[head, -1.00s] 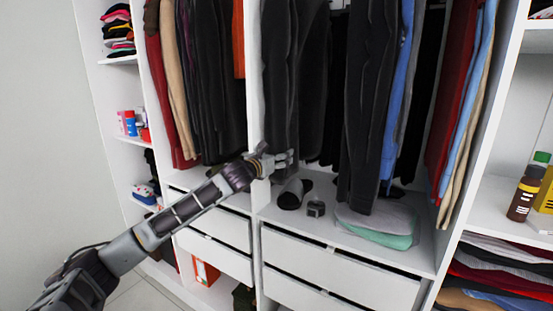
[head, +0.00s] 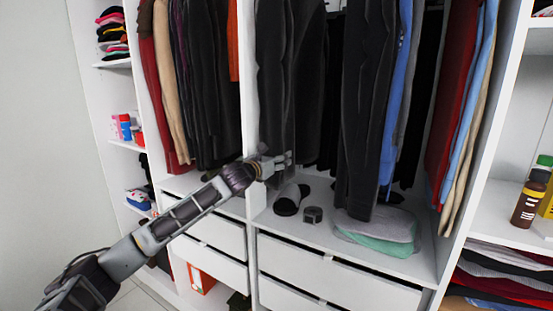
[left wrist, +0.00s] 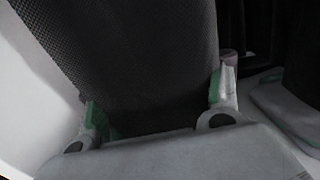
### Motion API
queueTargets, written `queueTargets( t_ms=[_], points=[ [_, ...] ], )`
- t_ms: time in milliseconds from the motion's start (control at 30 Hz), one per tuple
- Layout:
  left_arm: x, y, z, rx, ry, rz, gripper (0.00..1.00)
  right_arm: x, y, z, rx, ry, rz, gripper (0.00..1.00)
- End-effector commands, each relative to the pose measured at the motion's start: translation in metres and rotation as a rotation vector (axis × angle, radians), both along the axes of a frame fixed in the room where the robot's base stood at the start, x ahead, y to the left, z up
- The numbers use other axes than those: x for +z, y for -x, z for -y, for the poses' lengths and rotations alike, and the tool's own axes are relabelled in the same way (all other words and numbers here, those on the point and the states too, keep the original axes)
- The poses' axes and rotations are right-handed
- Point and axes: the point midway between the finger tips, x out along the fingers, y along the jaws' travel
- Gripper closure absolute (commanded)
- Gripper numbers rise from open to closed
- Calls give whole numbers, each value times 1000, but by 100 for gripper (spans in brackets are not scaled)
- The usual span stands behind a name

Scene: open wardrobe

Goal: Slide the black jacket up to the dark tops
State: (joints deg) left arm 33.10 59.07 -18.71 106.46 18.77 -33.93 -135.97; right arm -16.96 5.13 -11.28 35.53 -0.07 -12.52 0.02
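A black jacket (head: 271,80) hangs at the left end of the right-hand compartment, close to the white divider. My left gripper (head: 283,160) is at its lower part. In the left wrist view, dark woven cloth (left wrist: 145,60) fills the space between the two green-padded fingers of this gripper (left wrist: 158,108). The fingers are spread wide, one on each side of the cloth. Dark tops (head: 332,95) hang to the right, with a long black garment (head: 368,100) in front of them. The rail is out of view. My right gripper is not in view.
Below are a dark rolled item (head: 291,199), a small dark box (head: 313,214) and folded grey and green clothes (head: 375,230) on the shelf. The white divider (head: 248,75) is close on the left. Blue and red garments hang farther right.

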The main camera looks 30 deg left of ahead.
Motion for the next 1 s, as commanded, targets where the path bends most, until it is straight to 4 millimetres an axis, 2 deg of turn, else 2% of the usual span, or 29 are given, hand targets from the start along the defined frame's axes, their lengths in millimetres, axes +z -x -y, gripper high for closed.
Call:
queueTargets(
  t_ms=[33, 200, 467, 1000],
  points=[
    [0, 0, 0, 0, 0, -1, 63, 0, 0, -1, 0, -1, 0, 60],
    [0, 0, 0, 0, -1, -1, 85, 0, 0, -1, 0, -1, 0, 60],
    [-1, 0, 4, 0, -2, -2, 86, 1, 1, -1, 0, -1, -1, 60],
    [-1, 0, 31, -2, -7, -2, 86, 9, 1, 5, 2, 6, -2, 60]
  ],
)
